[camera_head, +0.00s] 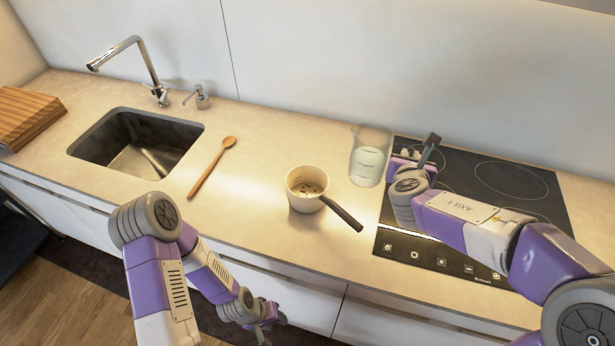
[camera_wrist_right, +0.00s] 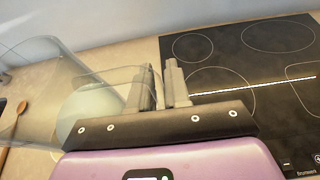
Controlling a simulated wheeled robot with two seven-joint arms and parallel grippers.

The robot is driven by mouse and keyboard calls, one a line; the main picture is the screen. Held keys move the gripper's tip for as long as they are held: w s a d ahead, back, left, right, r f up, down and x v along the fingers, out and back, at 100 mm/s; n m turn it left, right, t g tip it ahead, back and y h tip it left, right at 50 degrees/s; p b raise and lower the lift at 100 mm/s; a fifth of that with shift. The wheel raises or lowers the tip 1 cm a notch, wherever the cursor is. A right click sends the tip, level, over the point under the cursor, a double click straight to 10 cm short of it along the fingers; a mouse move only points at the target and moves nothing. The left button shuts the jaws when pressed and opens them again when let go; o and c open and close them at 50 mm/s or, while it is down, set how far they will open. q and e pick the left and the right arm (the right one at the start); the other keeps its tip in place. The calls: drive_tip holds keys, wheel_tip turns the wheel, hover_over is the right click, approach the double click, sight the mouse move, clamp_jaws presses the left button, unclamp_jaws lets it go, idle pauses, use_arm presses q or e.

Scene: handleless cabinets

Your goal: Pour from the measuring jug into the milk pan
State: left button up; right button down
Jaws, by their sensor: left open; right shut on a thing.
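The measuring jug (camera_head: 367,160) is clear, with pale liquid inside. It is near upright between the pan and the hob; I cannot tell whether its base touches the counter. My right gripper (camera_head: 402,160) is at its right side, shut on the handle. In the right wrist view the clear jug (camera_wrist_right: 40,95) fills the left, and its handle passes between the fingers (camera_wrist_right: 160,88). The milk pan (camera_head: 297,200) is cream with a dark handle pointing front right. It stands left of the jug, with small dark marks inside. My left gripper (camera_head: 265,328) is open and empty, low before the cabinets.
A wooden spoon (camera_head: 211,168) lies left of the pan. The sink (camera_head: 140,143) with its tap (camera_head: 140,62), a soap dispenser (camera_head: 201,98) and a wooden board (camera_head: 28,115) are further left. The black hob (camera_head: 455,260) lies under my right arm. The counter around the pan is clear.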

drive_tip(key=f+b, duration=0.3)
drive_tip(key=f, duration=0.1)
drive_tip(key=f+b, duration=0.4)
drive_tip(key=f, duration=0.1)
drive_tip(key=f+b, duration=0.4)
drive_tip(key=f, duration=0.1)
drive_tip(key=shift+w+f, duration=0.2)
drive_tip(key=shift+w, duration=0.05)
use_arm(q)
wheel_tip(320, 180, down, 12)
drive_tip(key=shift+w, duration=0.25)
